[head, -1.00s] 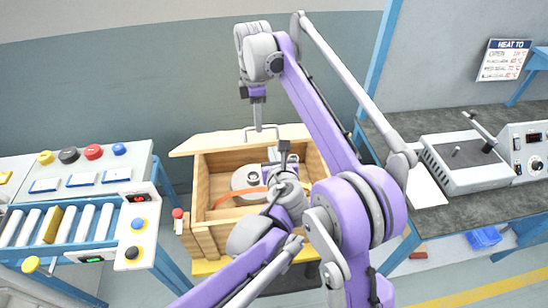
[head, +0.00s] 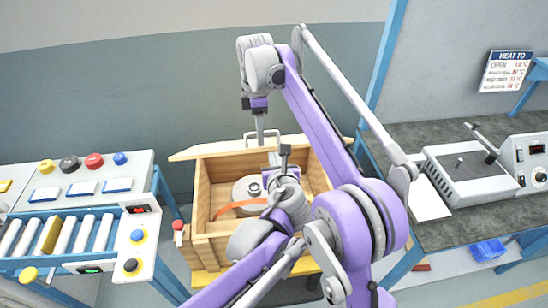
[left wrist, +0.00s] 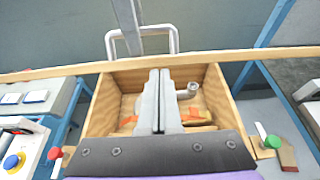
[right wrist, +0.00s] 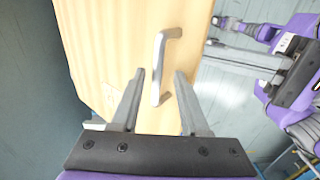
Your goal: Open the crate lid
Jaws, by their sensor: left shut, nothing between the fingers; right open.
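The wooden crate (head: 203,200) stands open in the middle of the head view. Its lid (head: 225,149) is raised at the back edge, seen nearly edge-on; its broad face (right wrist: 105,60) fills much of the right wrist view. A metal handle (head: 249,136) is on the lid's far face; it also shows in the right wrist view (right wrist: 158,70). My right gripper (head: 260,140) is open at the handle, whose near end shows between the fingertips. My left gripper (head: 284,150) is shut and empty above the crate opening, in front of the lid.
Inside the crate lie a pale round blower part (head: 246,188) and an orange strap (head: 232,207). A roller conveyor (head: 60,235) with buttons stands at left. A bench with a heating plate (head: 468,170) stands at right. A wall is close behind the crate.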

